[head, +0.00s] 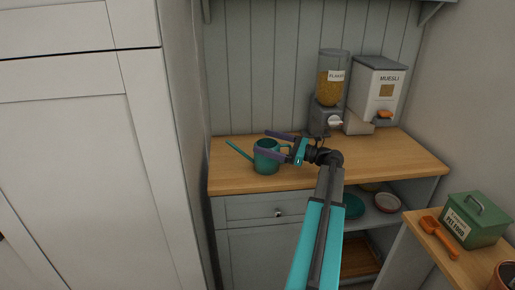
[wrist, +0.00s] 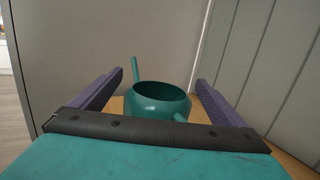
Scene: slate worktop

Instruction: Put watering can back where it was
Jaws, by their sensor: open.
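The teal watering can (head: 266,160) stands upright on the left part of the wooden worktop (head: 228,181), its long spout pointing up and left. In the wrist view the can (wrist: 161,101) sits between the two purple fingers, its open top visible and its lower part hidden by my gripper body. My gripper (head: 268,143) reaches in from the right, with one finger behind the can and one across its near upper side in the head view. The fingers (wrist: 162,84) are spread wide, with visible gaps to the can in the wrist view.
A flakes dispenser (head: 330,88) and a muesli dispenser (head: 375,92) stand at the back right of the worktop. A tall white cupboard (head: 90,150) borders the left. A green pet food tin (head: 474,220) and an orange scoop (head: 439,236) sit on a nearer surface at right.

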